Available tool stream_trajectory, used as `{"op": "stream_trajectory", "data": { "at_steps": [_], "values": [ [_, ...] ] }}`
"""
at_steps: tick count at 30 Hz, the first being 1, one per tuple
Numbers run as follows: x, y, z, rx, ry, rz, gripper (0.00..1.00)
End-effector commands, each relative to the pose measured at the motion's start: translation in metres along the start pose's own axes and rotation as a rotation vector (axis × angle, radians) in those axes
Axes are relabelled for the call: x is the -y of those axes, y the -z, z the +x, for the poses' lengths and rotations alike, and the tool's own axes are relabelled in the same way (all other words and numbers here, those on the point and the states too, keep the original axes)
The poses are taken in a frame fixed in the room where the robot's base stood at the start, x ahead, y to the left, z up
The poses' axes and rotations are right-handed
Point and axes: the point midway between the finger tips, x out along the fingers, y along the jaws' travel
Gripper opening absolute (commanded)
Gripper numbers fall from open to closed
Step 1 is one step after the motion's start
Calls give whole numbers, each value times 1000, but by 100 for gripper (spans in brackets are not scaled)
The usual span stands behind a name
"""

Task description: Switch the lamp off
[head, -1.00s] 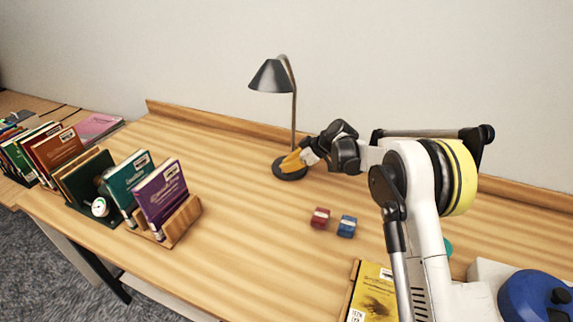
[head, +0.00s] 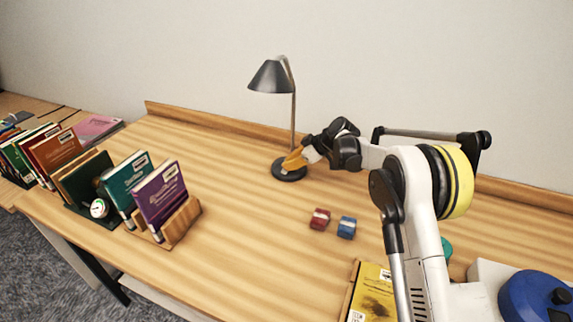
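A desk lamp (head: 271,77) with a dark cone shade stands at the back of the wooden table. Its thin metal stem rises from a round black base (head: 287,174). I see no glow from under the shade. My gripper (head: 289,164) is at the lamp's base, with its orange-yellow fingertips low over or touching the base's right part. The fingers hide part of the base, and no switch can be made out. The fingers overlap in this view, so their opening does not show.
A red block (head: 320,219) and a blue block (head: 347,227) lie in front of my gripper. Books in wooden holders (head: 181,222) stand at left. A yellow book (head: 373,293) lies at the front right, near a blue round object (head: 537,300). The table between is clear.

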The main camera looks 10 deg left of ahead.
Motion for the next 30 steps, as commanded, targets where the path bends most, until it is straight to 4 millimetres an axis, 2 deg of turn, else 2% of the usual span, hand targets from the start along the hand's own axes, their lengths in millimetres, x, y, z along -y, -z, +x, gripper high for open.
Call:
{"op": "stream_trajectory", "data": {
  "at_steps": [15,21,30],
  "values": [
    [2,2,-98,-3,1,1,0],
    [2,2,-114,-3,2,0,0],
    [2,2,-116,-3,2,-1,0]
  ]
}}
